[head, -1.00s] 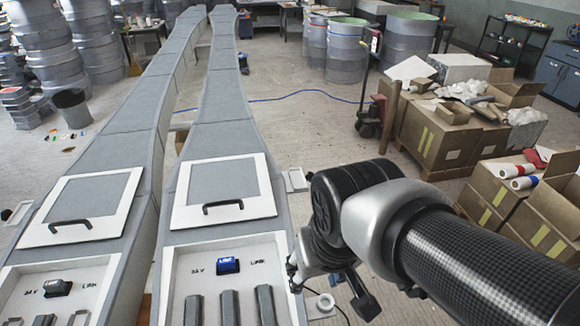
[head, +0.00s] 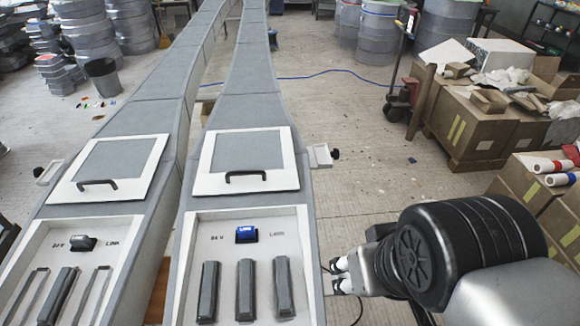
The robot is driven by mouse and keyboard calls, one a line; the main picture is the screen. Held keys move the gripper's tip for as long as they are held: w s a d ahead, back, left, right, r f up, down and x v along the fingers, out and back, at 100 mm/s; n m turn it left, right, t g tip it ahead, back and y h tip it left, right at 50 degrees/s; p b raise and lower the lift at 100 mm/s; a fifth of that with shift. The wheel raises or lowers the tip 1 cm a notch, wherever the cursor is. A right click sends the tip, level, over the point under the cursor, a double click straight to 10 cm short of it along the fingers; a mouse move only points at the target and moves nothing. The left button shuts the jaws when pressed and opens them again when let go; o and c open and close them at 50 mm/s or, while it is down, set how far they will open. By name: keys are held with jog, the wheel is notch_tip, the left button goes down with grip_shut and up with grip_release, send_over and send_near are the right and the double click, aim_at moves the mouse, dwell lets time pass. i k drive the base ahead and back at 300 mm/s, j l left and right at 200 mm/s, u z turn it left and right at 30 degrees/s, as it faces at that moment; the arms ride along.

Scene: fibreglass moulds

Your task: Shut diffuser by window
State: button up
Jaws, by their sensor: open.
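Two long grey moulds run away from me. The left mould has a white-framed hatch (head: 140,180) with a black handle, and the right mould has a similar hatch (head: 285,165). Both hatches lie flat. I cannot tell which part is the diffuser, and no window shows. The left tray has a grey switch (head: 82,243); the right tray has a blue switch (head: 246,234). My gripper (head: 339,276) is open beside the right tray's right edge, pale tips showing. The rest of it is hidden behind my wrist, and I see nothing held.
The right tray holds three grey bars (head: 245,290); the left shows one bar (head: 62,295) between two empty slots. Cardboard boxes (head: 470,130) stand at right. Floor between is mostly clear.

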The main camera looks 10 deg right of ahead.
aim_at(111, 169)
jog(key=u, duration=1.3)
jog(key=z, duration=0.35)
jog(key=i+j+z, duration=0.15)
jog(key=j+z, duration=0.2)
jog(key=j, duration=0.4)
jog(key=j+z, duration=0.3)
jog(key=j, duration=0.5)
jog(key=j+z, duration=0.35)
jog(key=j, duration=0.45)
jog(key=i+j, duration=0.1)
jog(key=j, duration=0.3)
jog(key=i+j, duration=0.1)
jog(key=j, duration=0.3)
jog(key=i+j, duration=0.1)
jog(key=j, duration=0.3)
